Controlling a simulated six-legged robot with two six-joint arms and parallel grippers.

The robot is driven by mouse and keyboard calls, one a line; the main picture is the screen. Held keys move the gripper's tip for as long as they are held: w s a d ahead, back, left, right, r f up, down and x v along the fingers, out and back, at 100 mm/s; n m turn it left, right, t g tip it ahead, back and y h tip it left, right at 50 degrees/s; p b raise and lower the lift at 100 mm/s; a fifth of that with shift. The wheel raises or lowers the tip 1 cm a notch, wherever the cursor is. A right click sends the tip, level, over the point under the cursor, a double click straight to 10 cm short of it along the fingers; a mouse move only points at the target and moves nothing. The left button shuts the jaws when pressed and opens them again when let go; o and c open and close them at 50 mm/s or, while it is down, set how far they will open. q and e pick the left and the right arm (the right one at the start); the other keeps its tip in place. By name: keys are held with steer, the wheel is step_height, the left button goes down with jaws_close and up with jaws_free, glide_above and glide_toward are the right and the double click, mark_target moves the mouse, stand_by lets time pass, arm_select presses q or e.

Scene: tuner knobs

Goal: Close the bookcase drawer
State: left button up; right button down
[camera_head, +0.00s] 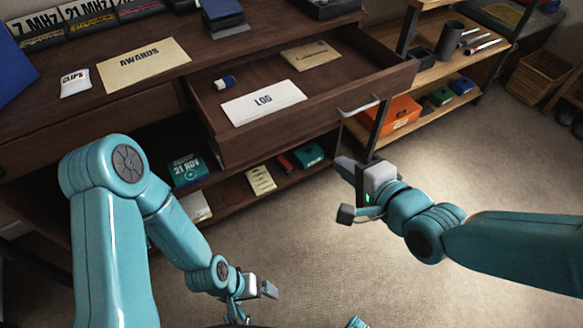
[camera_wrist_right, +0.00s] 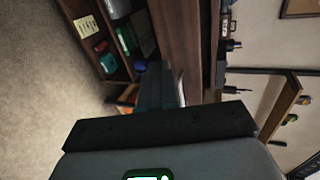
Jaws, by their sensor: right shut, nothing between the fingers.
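The dark wood bookcase drawer (camera_head: 285,120) is pulled out in the head view. Its front panel and pale bar handle (camera_head: 358,108) stand out from the cabinet. Inside lie a white LOG envelope (camera_head: 262,102), a tan card (camera_head: 311,55) and a small blue-and-white item (camera_head: 225,82). My right gripper (camera_head: 344,168) is shut and empty, below and in front of the handle in the picture, apart from it. In the right wrist view its fingers (camera_wrist_right: 158,88) point towards dark woodwork and hide part of it. My left gripper (camera_head: 268,290) hangs low; its jaw opening is unclear.
Open shelves below the drawer hold boxes and booklets (camera_head: 188,170). A lighter shelf unit on the right holds a dark cup (camera_head: 449,40), pens and an orange box (camera_head: 400,115). An AWARDS envelope (camera_head: 144,64) lies on the cabinet top.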

steer(key=b, duration=0.4)
glide_toward(294, 128)
steer(key=shift+n+t+y, duration=0.3)
steer(key=shift+y, duration=0.1)
steer(key=x, duration=0.3)
steer(key=f+x, duration=0.1)
steer(key=x, duration=0.1)
steer(key=shift+w+f, duration=0.2)
steer(key=shift+f, duration=0.05)
steer(key=shift+w+a, duration=0.3)
steer(key=shift+w, duration=0.05)
arm_select(q)
step_height(294, 128, down, 6)
steer(key=shift+f, duration=0.1)
arm_select(e)
steer(key=shift+r, duration=0.1)
